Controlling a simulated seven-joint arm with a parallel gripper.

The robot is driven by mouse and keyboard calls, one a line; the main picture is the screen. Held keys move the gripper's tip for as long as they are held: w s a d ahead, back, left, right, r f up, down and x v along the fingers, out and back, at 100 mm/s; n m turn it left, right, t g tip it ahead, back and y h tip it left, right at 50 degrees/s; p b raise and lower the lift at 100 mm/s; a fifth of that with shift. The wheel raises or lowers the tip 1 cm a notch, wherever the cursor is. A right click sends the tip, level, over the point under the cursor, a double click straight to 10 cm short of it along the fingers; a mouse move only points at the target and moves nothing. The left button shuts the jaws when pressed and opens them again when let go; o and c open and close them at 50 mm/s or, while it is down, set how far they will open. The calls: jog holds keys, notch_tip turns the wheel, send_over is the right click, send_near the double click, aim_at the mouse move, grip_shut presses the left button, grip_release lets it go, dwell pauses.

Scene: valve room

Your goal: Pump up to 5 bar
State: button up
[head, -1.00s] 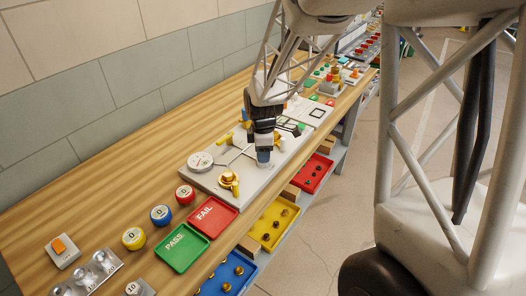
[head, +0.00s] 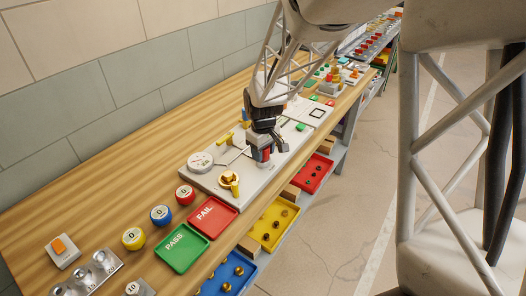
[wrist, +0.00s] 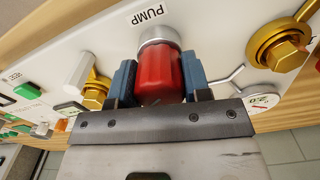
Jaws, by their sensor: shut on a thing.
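The red pump handle (wrist: 160,75) stands in a silver collar beside the PUMP label (wrist: 147,17) in the wrist view. My gripper (wrist: 160,82) has one blue finger on each side of it and is shut on it. In the head view, red of the handle (head: 266,155) shows below my gripper (head: 264,146) over the pale panel (head: 210,182). A round white gauge (head: 200,161) sits at the panel's left end; its reading is too small to tell.
A brass hex fitting (wrist: 285,47) and a yellow-handled valve (wrist: 94,93) flank the pump. Green PASS (head: 182,247) and red FAIL (head: 211,217) trays lie left of the panel.

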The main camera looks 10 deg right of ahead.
jog(key=m, duration=0.4)
jog(key=shift+m, duration=0.3)
jog(key=m, duration=1.4)
jog(key=o, duration=0.9)
jog(key=shift+o, duration=0.2)
jog(key=shift+r, duration=0.1)
jog(key=shift+r, duration=3.85)
